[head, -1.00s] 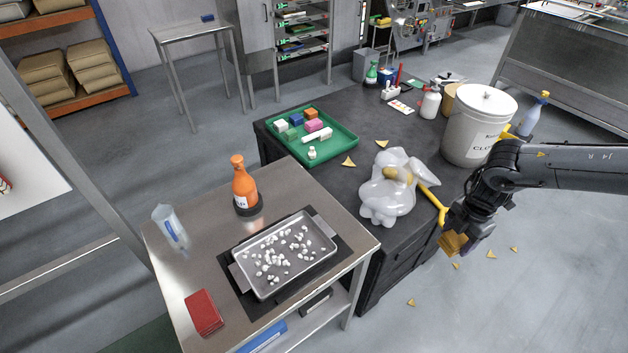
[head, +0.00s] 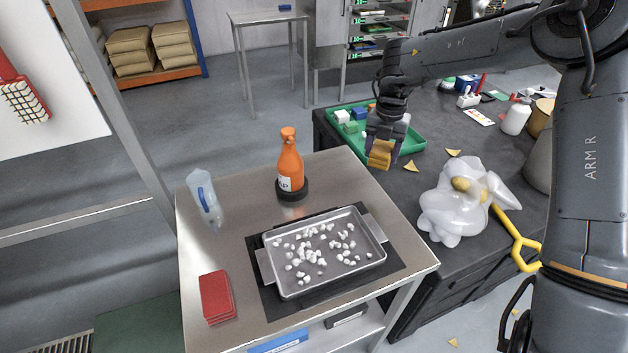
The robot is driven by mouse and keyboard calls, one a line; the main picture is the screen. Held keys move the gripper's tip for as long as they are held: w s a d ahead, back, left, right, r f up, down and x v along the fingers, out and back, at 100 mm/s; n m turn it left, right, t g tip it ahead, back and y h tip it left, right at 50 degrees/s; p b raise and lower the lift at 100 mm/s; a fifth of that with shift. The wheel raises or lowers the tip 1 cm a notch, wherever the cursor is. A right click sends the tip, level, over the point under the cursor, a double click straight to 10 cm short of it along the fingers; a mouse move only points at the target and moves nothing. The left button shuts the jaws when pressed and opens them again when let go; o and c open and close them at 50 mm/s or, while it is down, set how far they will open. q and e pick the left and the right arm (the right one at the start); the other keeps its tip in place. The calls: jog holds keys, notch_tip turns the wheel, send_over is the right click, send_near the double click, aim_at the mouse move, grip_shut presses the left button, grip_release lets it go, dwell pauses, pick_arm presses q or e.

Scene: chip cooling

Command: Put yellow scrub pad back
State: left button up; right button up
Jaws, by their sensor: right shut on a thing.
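The yellow scrub pad (head: 379,155) is in the jaws of my right gripper (head: 382,146), which points down. The gripper is in front of the green tray (head: 413,143) in the picture and hides much of it. The tray lies on the black bench and holds several small coloured blocks, such as a blue one (head: 358,114) and a white one (head: 342,117). I cannot tell how high the pad is above the tray or whether it is over it. My left gripper is not in view.
An orange bottle (head: 290,165) stands on the steel table near the gripper. A metal tray of white bits (head: 378,259) lies in front. A knotted clear bag (head: 447,213) and yellow chips (head: 411,166) lie on the bench. My right arm crosses the upper right.

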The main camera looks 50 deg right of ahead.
jog(key=shift+f, duration=0.1)
jog(key=shift+w+f+b, duration=0.1)
jog(key=shift+f+b, duration=0.05)
jog(key=shift+b, duration=0.3)
jog(key=b, duration=0.3)
send_over(340, 174)
jog(key=f, duration=0.6)
jog(key=shift+s+f, duration=0.15)
jog(key=shift+s, duration=0.25)
jog(key=shift+w+f, duration=0.15)
jog(key=shift+w, duration=0.2)
notch_tip(340, 174, down, 3)
jog(key=shift+f+b, duration=0.2)
jog(key=shift+b, duration=0.65)
jog(key=shift+f, duration=0.3)
